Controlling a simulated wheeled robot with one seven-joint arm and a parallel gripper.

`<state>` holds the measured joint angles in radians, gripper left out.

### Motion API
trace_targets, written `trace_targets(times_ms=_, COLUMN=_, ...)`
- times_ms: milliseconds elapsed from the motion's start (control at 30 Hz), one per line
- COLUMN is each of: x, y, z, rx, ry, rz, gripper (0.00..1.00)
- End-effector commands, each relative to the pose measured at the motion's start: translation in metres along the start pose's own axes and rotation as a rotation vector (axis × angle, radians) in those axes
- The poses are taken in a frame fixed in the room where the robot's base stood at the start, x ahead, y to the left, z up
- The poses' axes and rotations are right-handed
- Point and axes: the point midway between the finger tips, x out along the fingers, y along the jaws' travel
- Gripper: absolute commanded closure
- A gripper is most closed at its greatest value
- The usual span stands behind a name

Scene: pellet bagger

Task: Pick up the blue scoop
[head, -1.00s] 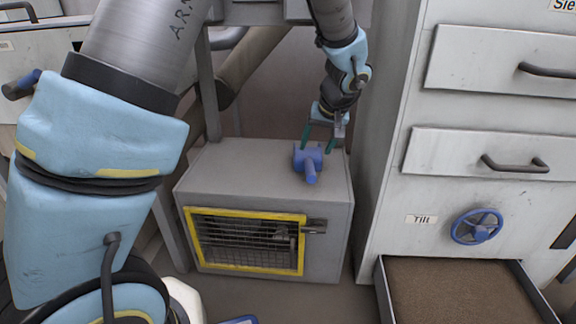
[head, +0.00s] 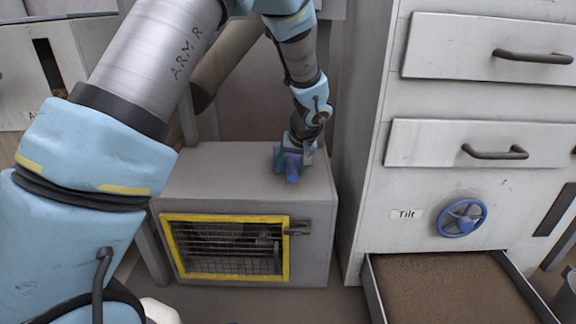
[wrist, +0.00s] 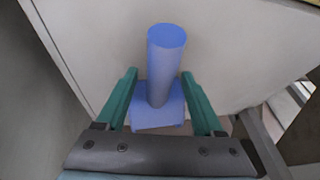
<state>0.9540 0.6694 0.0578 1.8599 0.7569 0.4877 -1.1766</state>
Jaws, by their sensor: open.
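The blue scoop (head: 292,166) rests on top of the grey box (head: 220,177), near its back right. In the wrist view the scoop (wrist: 158,95) shows its round handle pointing away from my gripper and its square body close to the palm. My gripper (wrist: 158,82) is open, with one green finger on each side of the scoop's body. Small gaps seem to show between the fingers and the scoop. In the head view my gripper (head: 290,160) is down at the scoop and partly hides it.
The grey box has a yellow-framed mesh door (head: 226,248) with a latch on its front. A cabinet with drawers (head: 480,145) and a blue handwheel (head: 462,218) stands close on the right. A tray of brown material (head: 445,290) sits below it. The box top's left side is clear.

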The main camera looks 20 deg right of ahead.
Motion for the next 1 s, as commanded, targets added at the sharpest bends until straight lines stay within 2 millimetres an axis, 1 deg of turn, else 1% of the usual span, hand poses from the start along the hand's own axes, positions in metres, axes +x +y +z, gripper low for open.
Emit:
trace_targets(times_ms=33, x=0.0029, y=0.0007, z=0.0, rx=0.001, ry=0.001, rz=0.001, gripper=0.31)
trace_targets(times_ms=233, x=0.0021, y=0.0005, z=-0.0004, rx=0.001, ry=0.001, rz=0.001, gripper=0.32)
trace_targets(times_ms=833, x=0.0021, y=0.0005, z=-0.0002, rx=0.001, ry=0.001, rz=0.001, gripper=0.99)
trace_targets(times_ms=1000, x=0.0021, y=0.0004, z=-0.0002, rx=0.001, ry=0.001, rz=0.001, gripper=1.0)
